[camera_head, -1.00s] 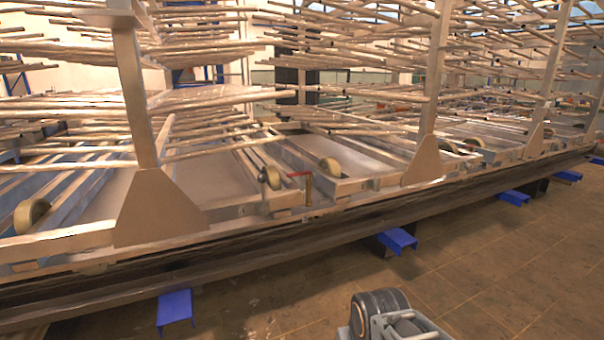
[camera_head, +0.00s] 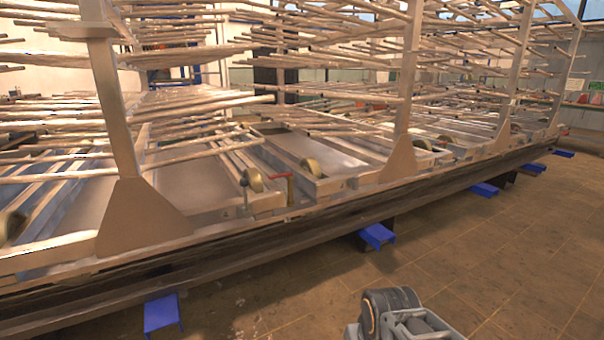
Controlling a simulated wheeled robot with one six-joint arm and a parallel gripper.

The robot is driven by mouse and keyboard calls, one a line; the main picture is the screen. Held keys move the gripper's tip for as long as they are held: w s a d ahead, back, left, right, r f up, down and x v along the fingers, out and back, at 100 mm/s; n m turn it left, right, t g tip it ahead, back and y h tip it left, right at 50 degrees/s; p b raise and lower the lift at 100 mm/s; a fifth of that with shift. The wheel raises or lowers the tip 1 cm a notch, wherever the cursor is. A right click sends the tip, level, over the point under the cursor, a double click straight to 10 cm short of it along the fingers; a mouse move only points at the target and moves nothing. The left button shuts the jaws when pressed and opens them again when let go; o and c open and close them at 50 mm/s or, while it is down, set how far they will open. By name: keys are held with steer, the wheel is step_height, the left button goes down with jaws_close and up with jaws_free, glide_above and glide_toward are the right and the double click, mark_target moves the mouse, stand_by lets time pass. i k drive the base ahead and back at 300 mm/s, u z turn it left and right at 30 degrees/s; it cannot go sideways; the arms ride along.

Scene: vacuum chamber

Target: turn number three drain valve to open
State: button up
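A small valve with a red handle (camera_head: 279,175) on a short upright stem stands on the low front rail of the rack, left of the picture's middle. The handle points to the left from the top of the stem. No number can be read on it, so I cannot tell whether it is number three. Part of my arm (camera_head: 402,318), a dark round joint with a grey bracket, shows at the bottom edge, well short of the rack. My gripper's fingers are not in view.
The long metal rack with upright posts (camera_head: 402,110) and many projecting rods runs across the view. Blue feet (camera_head: 376,236) stick out onto the tiled floor. Floor at right is clear.

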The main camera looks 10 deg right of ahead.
mark_target(277, 176)
steer(key=z, duration=0.1)
steer(key=k, duration=0.3)
steer(key=z, duration=0.65)
steer(key=i, duration=1.35)
steer(key=u, duration=1.5)
steer(key=i, duration=0.85)
steer(key=u, duration=0.85)
